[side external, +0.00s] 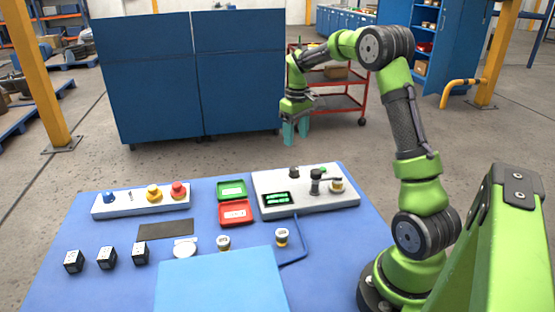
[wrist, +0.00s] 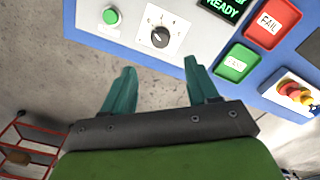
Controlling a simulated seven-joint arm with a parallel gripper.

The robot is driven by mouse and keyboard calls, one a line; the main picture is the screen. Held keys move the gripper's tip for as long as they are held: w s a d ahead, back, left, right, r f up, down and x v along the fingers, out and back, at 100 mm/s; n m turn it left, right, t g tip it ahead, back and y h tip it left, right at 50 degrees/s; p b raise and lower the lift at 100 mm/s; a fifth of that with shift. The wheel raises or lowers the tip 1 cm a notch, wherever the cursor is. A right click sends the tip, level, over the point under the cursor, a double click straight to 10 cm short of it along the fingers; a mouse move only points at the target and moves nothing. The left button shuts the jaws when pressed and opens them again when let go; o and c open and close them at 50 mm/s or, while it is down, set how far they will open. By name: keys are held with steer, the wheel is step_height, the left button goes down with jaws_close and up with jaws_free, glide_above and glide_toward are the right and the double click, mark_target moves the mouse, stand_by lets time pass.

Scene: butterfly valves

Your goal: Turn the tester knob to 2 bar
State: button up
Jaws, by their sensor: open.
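The tester (side external: 262,182) is a white box at the back right of the blue table, with a lit green display (side external: 277,199). Its black knob (side external: 294,173) stands near the back edge. In the wrist view the knob (wrist: 160,37) sits on a white dial plate with small marks around it; its exact setting is too small to read. A display reading READY (wrist: 222,6) and a green button (wrist: 111,16) flank it. My gripper (side external: 296,134) is open and empty, above and behind the tester. In the wrist view my gripper (wrist: 160,73) has its fingers apart, touching nothing.
A green tray (side external: 231,190) and a red FAIL tray (side external: 236,214) lie left of the tester. A button panel (side external: 140,204) stands further left. A clamp (side external: 316,183) and a valve (side external: 337,185) stand on the tester's right part. Black cubes (side external: 107,258) are front left.

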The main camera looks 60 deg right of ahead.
mark_target(294, 169)
step_height(294, 169, down, 12)
steer(key=shift+r, duration=0.1)
stand_by(0.4)
steer(key=c, duration=1)
steer(key=shift+c, duration=0.2)
steer(key=shift+m, duration=0.3)
steer(key=m, duration=0.3)
steer(key=shift+m, duration=2.1)
steer(key=o, duration=1)
